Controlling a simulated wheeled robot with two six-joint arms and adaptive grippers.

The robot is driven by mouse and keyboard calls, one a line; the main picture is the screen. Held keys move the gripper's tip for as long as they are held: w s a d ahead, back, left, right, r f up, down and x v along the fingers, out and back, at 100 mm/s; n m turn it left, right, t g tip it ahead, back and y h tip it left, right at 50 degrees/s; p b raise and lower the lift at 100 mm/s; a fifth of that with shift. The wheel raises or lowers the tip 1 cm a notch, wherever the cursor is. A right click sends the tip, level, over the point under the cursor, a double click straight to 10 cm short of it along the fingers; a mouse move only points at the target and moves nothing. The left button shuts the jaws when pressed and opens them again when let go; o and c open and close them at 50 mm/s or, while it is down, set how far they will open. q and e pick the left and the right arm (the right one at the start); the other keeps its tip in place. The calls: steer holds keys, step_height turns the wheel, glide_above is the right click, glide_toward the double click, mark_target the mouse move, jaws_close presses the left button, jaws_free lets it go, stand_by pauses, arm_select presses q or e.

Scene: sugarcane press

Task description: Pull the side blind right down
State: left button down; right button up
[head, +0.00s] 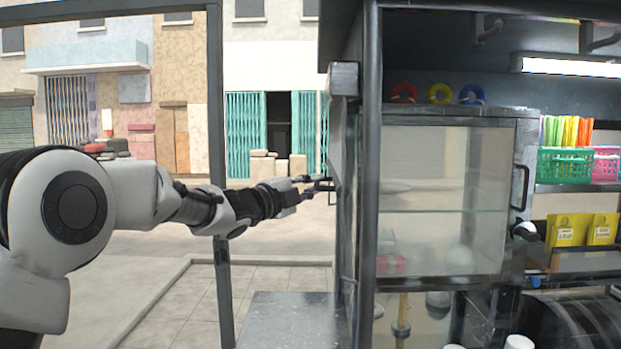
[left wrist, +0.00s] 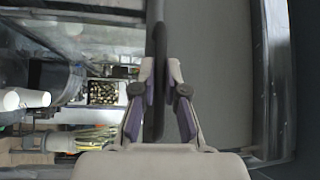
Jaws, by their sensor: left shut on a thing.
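The side blind (left wrist: 208,75) shows in the left wrist view as a plain grey panel right of a dark bar (left wrist: 157,38), which looks like its pull bar. In the head view the blind is almost edge-on at the stall's left side, below a dark box (head: 343,78), so how far it hangs is hard to tell. My left gripper (head: 317,187) reaches the stall's side from the left and is shut on the bar. In the left wrist view the bar passes between the fingertips (left wrist: 160,72). My right gripper is not in view.
A dark post (head: 371,150) and a glass-fronted cabinet (head: 445,205) stand just right of my left gripper. Another post (head: 217,120) stands behind my left arm. A grey metal surface (head: 288,318) lies below. Open pavement is to the left.

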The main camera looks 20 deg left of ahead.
arm_select(q)
step_height(320, 180, down, 13)
steer(key=b, duration=0.8)
steer(key=shift+b, duration=0.35)
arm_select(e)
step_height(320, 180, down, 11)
arm_select(q)
steer(key=shift+d, duration=0.1)
steer(key=c, duration=1.2)
jaws_free()
steer(key=shift+d, duration=0.1)
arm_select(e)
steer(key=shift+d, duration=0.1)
arm_select(q)
steer(key=shift+r, duration=0.1)
steer(key=v, duration=1.2)
